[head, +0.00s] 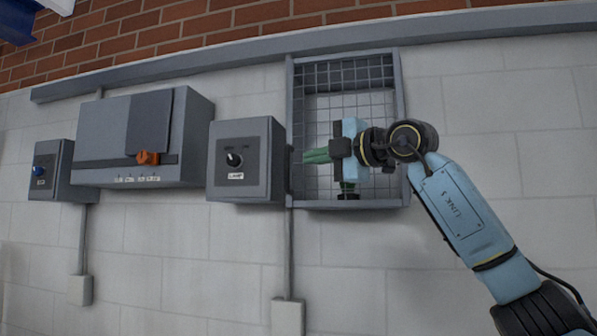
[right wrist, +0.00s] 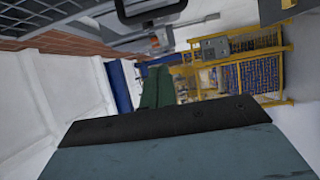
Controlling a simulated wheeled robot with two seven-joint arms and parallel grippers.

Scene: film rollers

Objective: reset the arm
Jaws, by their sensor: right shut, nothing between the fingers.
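My right arm comes in from the right in the head view. Its gripper (head: 316,156) has green fingers that point left, shut and empty. It is in front of a grey wire mesh panel (head: 345,76), with the fingertips near the panel's left frame bar and the grey knob box. I cannot tell how far the fingers are from the mesh. In the right wrist view the green fingers (right wrist: 157,88) lie together with nothing between them. My left gripper is not in view.
Left of the mesh, on the pale block wall (head: 480,110), are a grey box with a round knob (head: 235,160), a larger grey box with an orange handle (head: 148,157) and a small box with a blue knob (head: 39,170). A yellow rack (right wrist: 262,62) stands farther off.

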